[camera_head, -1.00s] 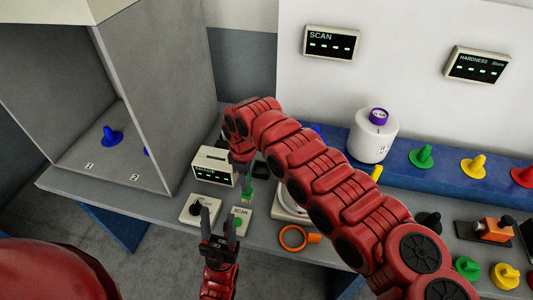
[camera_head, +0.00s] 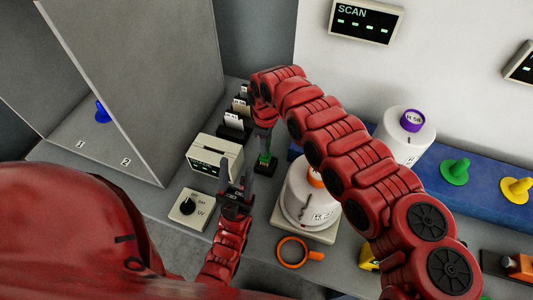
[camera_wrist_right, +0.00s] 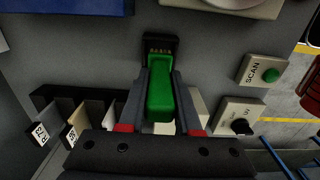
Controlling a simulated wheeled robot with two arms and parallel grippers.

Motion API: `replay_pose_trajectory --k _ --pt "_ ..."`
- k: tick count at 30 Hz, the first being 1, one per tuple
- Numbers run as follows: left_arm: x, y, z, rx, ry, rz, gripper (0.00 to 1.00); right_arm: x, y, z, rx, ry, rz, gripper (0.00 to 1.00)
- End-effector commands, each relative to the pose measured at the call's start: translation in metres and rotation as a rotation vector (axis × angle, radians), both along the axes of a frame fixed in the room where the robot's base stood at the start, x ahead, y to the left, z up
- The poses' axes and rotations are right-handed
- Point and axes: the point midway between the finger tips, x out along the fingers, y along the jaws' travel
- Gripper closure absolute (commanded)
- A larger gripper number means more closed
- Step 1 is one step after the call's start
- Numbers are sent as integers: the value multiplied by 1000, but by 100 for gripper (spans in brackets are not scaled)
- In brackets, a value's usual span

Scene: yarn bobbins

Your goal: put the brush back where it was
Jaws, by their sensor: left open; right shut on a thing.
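The brush (camera_head: 265,155) has a green handle, which also shows large in the right wrist view (camera_wrist_right: 160,98). My right gripper (camera_head: 264,142) is shut on this handle, and its fingers flank the handle in the wrist view (camera_wrist_right: 160,90). A small black block (camera_wrist_right: 160,45) with tan marks is at the handle's far end, low over or on the grey table; I cannot tell whether it touches the table. My left gripper (camera_head: 237,172) is open and empty, in front of the beige display box.
The beige display box (camera_head: 215,160) is left of the brush. A white bobbin (camera_head: 308,205) on a scale is right of it. A black rack of cards (camera_wrist_right: 75,110) is nearby. A UV knob box (camera_head: 190,208) and an orange ring (camera_head: 293,250) lie toward the front.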

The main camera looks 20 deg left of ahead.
Motion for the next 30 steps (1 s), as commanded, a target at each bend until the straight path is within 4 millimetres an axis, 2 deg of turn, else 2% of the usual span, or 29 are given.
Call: replay_pose_trajectory --k 3,6,14,19,20,24,30 --pt "0 0 -15 0 0 0 50 -1 0 -25 -1 1 0 100" --pt "0 0 -23 0 0 0 50 0 -1 -40 -2 0 -1 100" --pt "0 0 -21 0 0 0 50 1 -1 -39 -1 -1 -1 100" --pt "0 0 -27 0 0 0 50 1 -1 -45 -1 -1 -1 100" --pt "0 0 -25 0 0 0 50 1 -1 -44 0 -1 -1 64" --pt "0 0 -25 0 0 0 50 1 -1 -43 -1 -1 -1 39" --pt "0 0 -25 0 0 0 50 0 -1 -43 -1 -1 -1 38"
